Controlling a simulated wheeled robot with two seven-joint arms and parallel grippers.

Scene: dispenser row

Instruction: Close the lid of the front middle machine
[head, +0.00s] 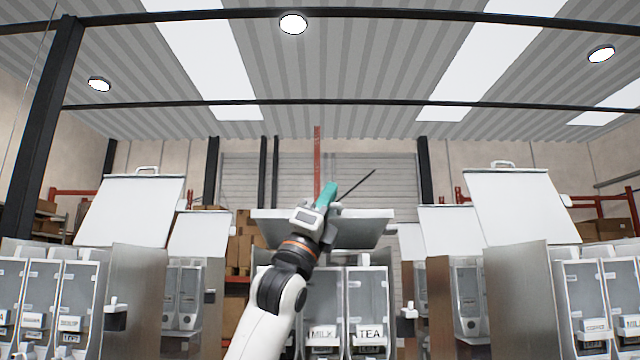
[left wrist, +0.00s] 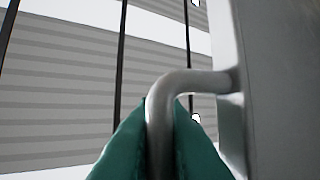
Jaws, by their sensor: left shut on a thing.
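The front middle machine (head: 367,300) stands straight ahead, with clear-fronted compartments labelled MILK and TEA. Its pale lid (head: 365,228) is raised off the body and tilted, seen at a low angle above the compartments. My left gripper (head: 327,194), with teal fingers, is at the upper edge of this lid. In the left wrist view, the fingers are shut on the grey bent handle (left wrist: 160,120), which joins the lid panel (left wrist: 280,90) at right. In the head view, the handle is hidden behind the gripper. My right gripper is in neither view.
Machines with raised lids stand at left (head: 130,210) and right (head: 520,207). Smaller machines with raised lids stand farther back at left (head: 200,234) and right (head: 448,232). Side panels (head: 138,300) flank the gaps beside the middle machine. The space above the lid is clear.

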